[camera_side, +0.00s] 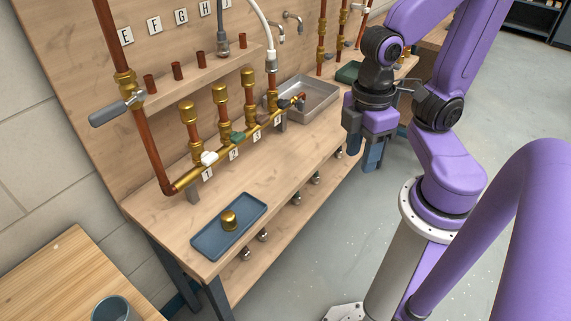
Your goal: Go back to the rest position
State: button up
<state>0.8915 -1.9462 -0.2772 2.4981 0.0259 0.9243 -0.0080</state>
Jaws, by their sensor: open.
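My gripper (364,158) points down at the right of the workbench, in the air beyond its front edge. Its two dark fingers are apart and I see nothing between them. My purple arm rises above it and bends back to its base at the right. No task object is named. The gripper is apart from the bench fittings and touches nothing that I can see.
The wooden workbench (258,180) carries a brass manifold (218,159) with upright capped pipes. A blue tray (208,243) holds a brass cap (229,219). A metal basin (318,103) stands at the back. A green tray (348,72) lies farther off. Open floor lies below the gripper.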

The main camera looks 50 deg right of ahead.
jog(key=shift+s+a+r+n, duration=0.15)
jog(key=shift+r+n, duration=0.05)
jog(key=shift+n, duration=0.1)
dwell(1.5)
